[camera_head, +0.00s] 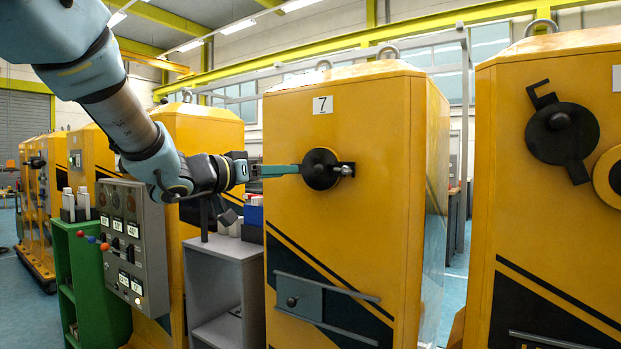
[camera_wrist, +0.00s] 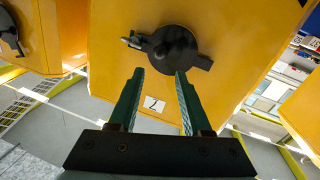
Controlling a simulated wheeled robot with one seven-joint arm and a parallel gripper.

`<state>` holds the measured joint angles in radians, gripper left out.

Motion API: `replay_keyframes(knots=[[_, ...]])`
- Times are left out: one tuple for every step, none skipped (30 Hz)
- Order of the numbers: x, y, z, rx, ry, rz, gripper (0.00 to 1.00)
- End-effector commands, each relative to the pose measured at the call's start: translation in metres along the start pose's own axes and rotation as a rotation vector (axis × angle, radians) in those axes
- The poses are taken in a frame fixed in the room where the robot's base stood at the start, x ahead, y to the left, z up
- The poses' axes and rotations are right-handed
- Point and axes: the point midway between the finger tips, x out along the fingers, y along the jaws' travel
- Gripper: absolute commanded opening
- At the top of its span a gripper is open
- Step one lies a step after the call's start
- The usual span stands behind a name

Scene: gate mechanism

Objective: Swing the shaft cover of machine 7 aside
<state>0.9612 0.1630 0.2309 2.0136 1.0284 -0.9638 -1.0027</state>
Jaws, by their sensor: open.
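Machine 7 (camera_head: 345,220) is a tall yellow cabinet with a white "7" plate (camera_head: 323,105). Its shaft cover (camera_head: 320,169) is a black disc on the upper front, with a small dark fitting at its right in the head view. In the wrist view the cover (camera_wrist: 172,48) shows a short tab at its right and the fitting at its left. My gripper (camera_head: 292,170) comes from the left, its green fingers pointing at the cover. In the wrist view my gripper (camera_wrist: 160,73) is open and empty, its tips just below the disc in the picture. Contact cannot be told.
A lower drawer-like panel with a knob (camera_head: 291,301) and a rail are on machine 7. Another yellow machine (camera_head: 550,230) stands at the right. A grey shelf (camera_head: 218,285), a control panel (camera_head: 130,240) and a green cabinet (camera_head: 85,280) stand at the left.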

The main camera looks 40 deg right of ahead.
Motion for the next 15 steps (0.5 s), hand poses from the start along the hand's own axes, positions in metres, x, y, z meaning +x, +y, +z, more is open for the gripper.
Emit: replay_keyframes(knots=[[0.005, 0.001, -0.001, 0.0, 0.0, 0.004, 0.49], [0.008, 0.001, -0.001, -0.001, -0.001, 0.004, 0.49], [0.013, 0.001, -0.001, -0.001, -0.001, 0.003, 0.49], [0.018, 0.001, -0.001, -0.001, -0.001, 0.003, 0.49], [0.023, 0.001, -0.001, -0.001, -0.001, 0.003, 0.49], [0.03, 0.001, -0.001, -0.001, -0.002, 0.002, 0.49], [0.036, 0.001, -0.001, 0.0, -0.002, 0.002, 0.49], [0.042, 0.001, -0.001, -0.001, -0.002, 0.001, 0.49], [0.05, 0.0, -0.001, -0.001, -0.001, 0.001, 0.49], [0.055, 0.001, 0.0, -0.001, -0.002, 0.001, 0.49], [0.061, 0.0, -0.001, 0.0, -0.001, 0.001, 0.49], [0.068, 0.0, -0.001, -0.001, -0.002, -0.001, 0.49], [0.073, 0.0, -0.001, 0.0, -0.001, -0.002, 0.49], [0.077, 0.0, -0.001, 0.0, -0.001, -0.002, 0.49], [0.083, 0.0, 0.0, 0.0, -0.002, -0.002, 0.49]])
